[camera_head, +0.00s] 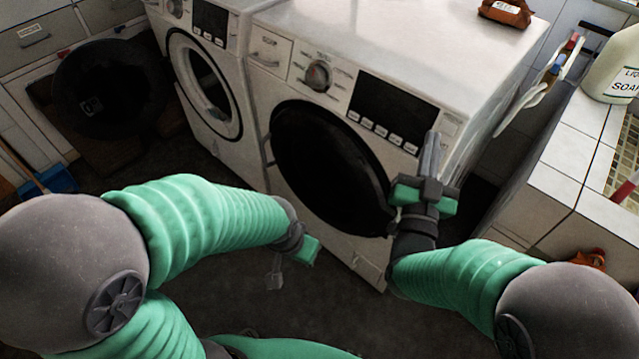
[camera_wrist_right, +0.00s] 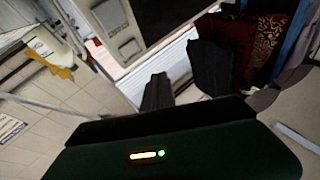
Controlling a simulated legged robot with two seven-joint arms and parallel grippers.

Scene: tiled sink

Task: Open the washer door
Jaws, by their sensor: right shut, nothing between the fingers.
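The white front-loading washer (camera_head: 420,40) stands in the middle of the head view, with a knob and a dark display panel. Its round black door (camera_head: 325,160) looks closed. My right gripper (camera_head: 432,150) is shut and empty at the right edge of that door, below the panel. I cannot tell whether it touches the door. In the right wrist view its two dark fingers (camera_wrist_right: 182,75) point toward a pale surface. My left gripper (camera_head: 274,278) hangs low, in front of the washer's lower left; its fingers are too small to read.
A second white machine (camera_head: 215,100) stands to the left, its round opening showing. A dark round thing (camera_head: 110,88) lies left of it, perhaps its swung-out door. A tiled counter (camera_head: 570,170) with a soap bottle (camera_head: 615,70) borders the right side. An orange-brown packet (camera_head: 506,12) sits on the washer.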

